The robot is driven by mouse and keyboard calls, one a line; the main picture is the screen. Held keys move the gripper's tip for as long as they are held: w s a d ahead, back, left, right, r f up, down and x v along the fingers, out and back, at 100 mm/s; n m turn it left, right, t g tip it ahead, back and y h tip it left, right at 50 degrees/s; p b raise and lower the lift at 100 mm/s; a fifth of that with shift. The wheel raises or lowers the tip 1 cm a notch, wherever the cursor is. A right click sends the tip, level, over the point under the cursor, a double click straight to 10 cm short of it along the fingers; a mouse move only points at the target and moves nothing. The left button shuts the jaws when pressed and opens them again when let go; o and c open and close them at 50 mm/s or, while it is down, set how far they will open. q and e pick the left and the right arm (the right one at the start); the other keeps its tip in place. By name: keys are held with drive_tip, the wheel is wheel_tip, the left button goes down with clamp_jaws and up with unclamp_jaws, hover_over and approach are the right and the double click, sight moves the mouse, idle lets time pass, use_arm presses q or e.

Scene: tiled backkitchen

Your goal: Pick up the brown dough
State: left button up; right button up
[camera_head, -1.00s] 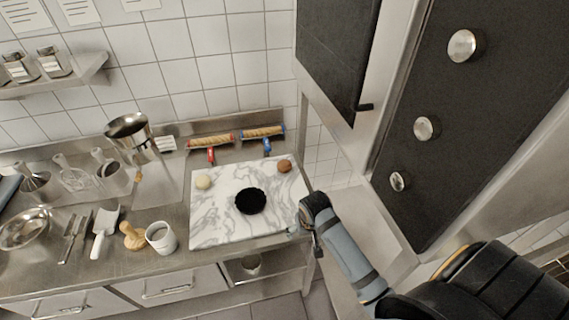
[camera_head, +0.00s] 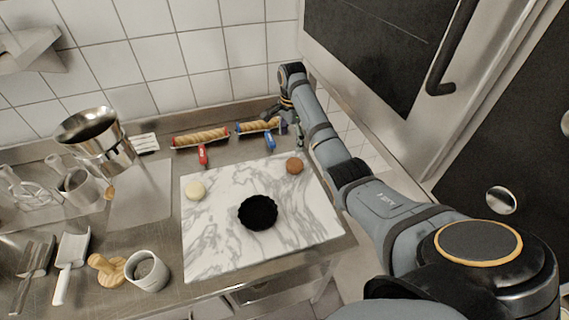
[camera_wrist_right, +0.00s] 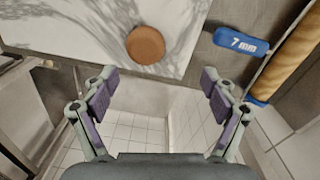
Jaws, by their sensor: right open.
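The brown dough (camera_head: 294,165) is a small round ball near the far right corner of the marble board (camera_head: 215,240). In the right wrist view the dough (camera_wrist_right: 146,45) sits on the board beyond my fingertips, a little left of centre. My right gripper (camera_head: 283,112) is above the back right of the counter, behind the dough and by the blue-ended rolling pin. In the right wrist view this gripper (camera_wrist_right: 158,88) is open, with nothing between its purple pads. My left gripper is not in view.
A pale dough ball (camera_head: 195,190) and a black fluted tin (camera_head: 258,212) are on the board. A red-tagged rolling pin (camera_head: 201,137) and a blue-tagged one (camera_head: 260,126) lie behind it. A dark-fronted appliance (camera_head: 385,50) stands close on the right.

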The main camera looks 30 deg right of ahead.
sight(294, 167)
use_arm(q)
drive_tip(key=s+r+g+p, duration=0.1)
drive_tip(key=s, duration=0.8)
use_arm(e)
drive_tip(key=s+f, duration=0.2)
drive_tip(key=s, duration=0.1)
drive_tip(key=shift+f, duration=0.2)
drive_tip(key=shift+w+f, duration=0.3)
drive_tip(key=shift+f, duration=0.2)
drive_tip(key=shift+w+f, duration=0.25)
drive_tip(key=shift+f, duration=0.2)
drive_tip(key=shift+s+f+p, duration=0.2)
drive_tip(key=shift+f+p, duration=0.3)
drive_tip(key=shift+p, duration=0.3)
drive_tip(key=f, duration=0.2)
drive_tip(key=shift+s+f+p, duration=0.3)
drive_tip(key=shift+f+p, duration=0.05)
drive_tip(key=shift+f, duration=0.05)
drive_tip(key=shift+w+d+f, duration=0.1)
drive_tip(key=shift+w+f, duration=0.05)
drive_tip(key=shift+f, duration=0.45)
drive_tip(key=c, duration=1.3)
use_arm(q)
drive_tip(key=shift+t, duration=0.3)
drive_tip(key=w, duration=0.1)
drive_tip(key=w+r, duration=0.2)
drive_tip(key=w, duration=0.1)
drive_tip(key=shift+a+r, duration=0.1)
